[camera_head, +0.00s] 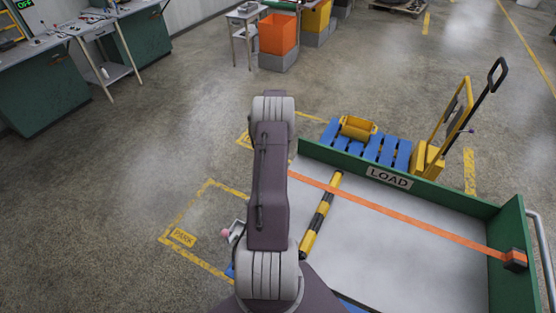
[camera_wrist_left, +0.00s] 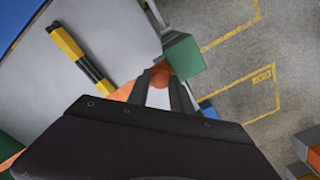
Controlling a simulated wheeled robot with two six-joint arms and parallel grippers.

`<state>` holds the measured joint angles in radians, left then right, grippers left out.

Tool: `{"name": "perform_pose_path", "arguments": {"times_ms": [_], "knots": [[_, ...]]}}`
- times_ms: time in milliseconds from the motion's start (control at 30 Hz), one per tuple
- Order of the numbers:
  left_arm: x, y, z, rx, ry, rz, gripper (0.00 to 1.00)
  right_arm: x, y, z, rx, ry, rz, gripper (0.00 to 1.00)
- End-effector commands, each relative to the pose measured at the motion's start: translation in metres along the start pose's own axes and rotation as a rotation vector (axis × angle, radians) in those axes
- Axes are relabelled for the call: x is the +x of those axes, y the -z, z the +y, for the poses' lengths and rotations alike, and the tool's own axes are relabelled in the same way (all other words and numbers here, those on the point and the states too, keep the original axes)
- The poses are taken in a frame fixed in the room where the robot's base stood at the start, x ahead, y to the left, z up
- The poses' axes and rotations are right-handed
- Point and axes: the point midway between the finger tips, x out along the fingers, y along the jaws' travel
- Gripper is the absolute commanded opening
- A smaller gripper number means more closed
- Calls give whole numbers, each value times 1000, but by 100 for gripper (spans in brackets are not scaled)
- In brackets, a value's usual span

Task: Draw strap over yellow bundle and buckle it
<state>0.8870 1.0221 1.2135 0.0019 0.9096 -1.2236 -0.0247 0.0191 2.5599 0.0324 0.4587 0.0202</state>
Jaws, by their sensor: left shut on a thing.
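A yellow-and-black striped bundle (camera_head: 322,215) lies on the grey cart bed (camera_head: 400,240), and it also shows in the left wrist view (camera_wrist_left: 80,55). The orange strap (camera_head: 420,225) runs from a dark buckle or reel (camera_head: 515,260) on the right wall, across the bed and over the bundle's far end, to behind my arm. I cannot tell whether it touches the bundle. In the left wrist view my left gripper (camera_wrist_left: 165,82) is shut on the orange strap end (camera_wrist_left: 161,73), beside a green block (camera_wrist_left: 182,55). The head view hides this gripper behind my arm. My right gripper is not in view.
A green wall (camera_head: 350,163) with a LOAD sign (camera_head: 389,177) edges the bed. Beyond it stand a blue pallet (camera_head: 385,150) with a yellow roll (camera_head: 357,128) and a yellow hand truck (camera_head: 450,125). Open floor lies left of my arm.

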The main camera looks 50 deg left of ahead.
Motion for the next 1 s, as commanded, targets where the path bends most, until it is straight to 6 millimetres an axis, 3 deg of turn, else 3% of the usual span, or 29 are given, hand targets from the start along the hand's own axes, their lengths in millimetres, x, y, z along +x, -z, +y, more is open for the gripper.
{"name": "perform_pose_path", "arguments": {"times_ms": [133,167,200,533,800,1000], "knots": [[-2,-2,-3,0,10,-1,0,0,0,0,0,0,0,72],[-2,-2,-4,0,11,-1,32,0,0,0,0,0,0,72],[-2,-2,-4,0,10,-1,36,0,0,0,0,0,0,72],[-9,-1,-3,0,8,0,36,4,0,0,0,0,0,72],[-67,-2,-4,-1,12,2,36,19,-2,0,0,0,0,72],[-91,-3,-3,-1,8,1,36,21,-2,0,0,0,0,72]]}}
